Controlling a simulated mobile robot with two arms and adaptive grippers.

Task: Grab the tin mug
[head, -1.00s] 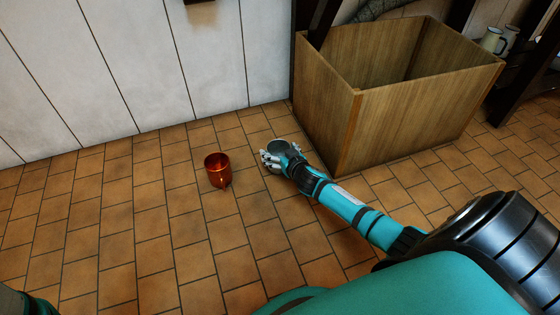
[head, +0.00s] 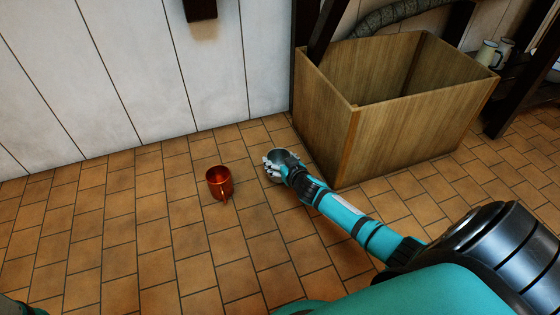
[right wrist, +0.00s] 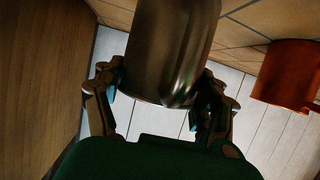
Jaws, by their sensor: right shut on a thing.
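A grey metal mug, the tin mug (head: 284,155), is at the end of my right arm in the head view, left of the wooden crate. My right gripper (head: 272,163) is shut on it. In the right wrist view, the tin mug (right wrist: 172,50) fills the upper middle, with a finger of the gripper (right wrist: 160,88) on each side of its body. Its far end is cut off by the picture's top edge. I cannot tell whether it touches the floor. My left gripper is not in view.
A red-orange mug (head: 218,183) stands upright on the tiled floor left of my right gripper; it also shows in the right wrist view (right wrist: 287,75). The open wooden crate (head: 410,125) stands close to the right. Floor at left is clear up to the white wall (head: 120,70).

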